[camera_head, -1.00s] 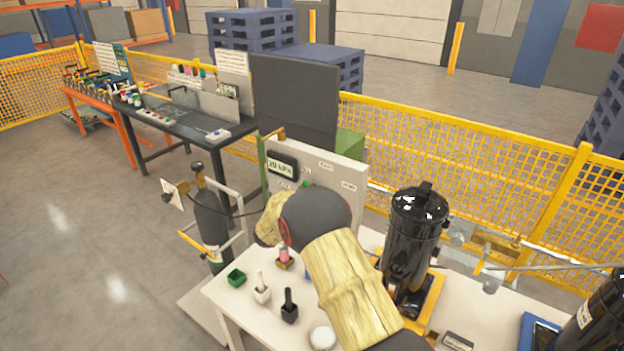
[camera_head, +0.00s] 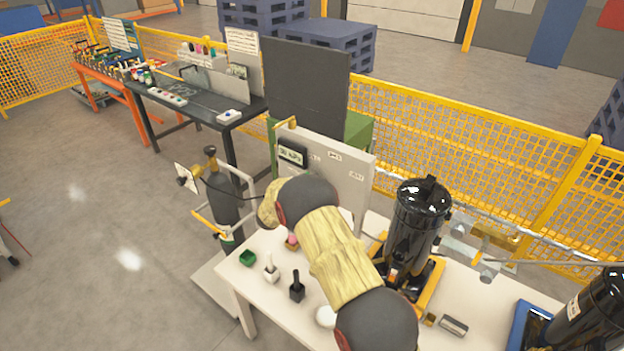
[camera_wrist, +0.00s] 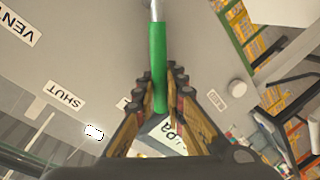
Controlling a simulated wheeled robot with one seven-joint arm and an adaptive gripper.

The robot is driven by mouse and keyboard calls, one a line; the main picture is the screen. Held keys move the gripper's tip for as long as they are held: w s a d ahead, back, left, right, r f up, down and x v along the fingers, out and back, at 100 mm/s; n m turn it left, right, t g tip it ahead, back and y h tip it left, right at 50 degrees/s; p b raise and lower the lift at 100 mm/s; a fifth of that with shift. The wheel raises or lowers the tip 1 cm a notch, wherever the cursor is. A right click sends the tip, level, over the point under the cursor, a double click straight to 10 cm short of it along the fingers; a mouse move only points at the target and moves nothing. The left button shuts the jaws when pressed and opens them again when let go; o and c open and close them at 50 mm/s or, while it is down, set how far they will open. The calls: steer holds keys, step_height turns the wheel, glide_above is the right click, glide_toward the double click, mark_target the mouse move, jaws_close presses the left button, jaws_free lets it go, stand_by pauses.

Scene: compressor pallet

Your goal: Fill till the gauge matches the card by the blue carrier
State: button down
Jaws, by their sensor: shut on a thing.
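In the wrist view my gripper (camera_wrist: 160,90) is shut on a green lever handle (camera_wrist: 158,50), which runs up between the fingertips. Behind it is a grey panel with labels; the SHUT label (camera_wrist: 61,94) and the VENT label (camera_wrist: 18,26) lie to the left. In the head view my arm hides the gripper and the lever. The gauge (camera_head: 292,153) is a dark box with a pale display on the white panel; its figures are too small to read surely. The blue carrier (camera_head: 519,329) is at the lower right under a black cylinder (camera_head: 590,318). A small dark-framed plate (camera_head: 453,325), possibly the card, lies left of it, unreadable.
A tall black canister (camera_head: 416,225) stands on a yellow carrier (camera_head: 430,300) right of my arm. A grey gas cylinder (camera_head: 222,195) stands left. Yellow mesh fencing is behind.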

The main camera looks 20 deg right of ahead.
steer(key=c, duration=1.8)
jaws_free()
steer(key=shift+c, duration=0.2)
steer(key=shift+a, duration=0.1)
steer(key=v, duration=1.2)
steer(key=shift+f, duration=0.1)
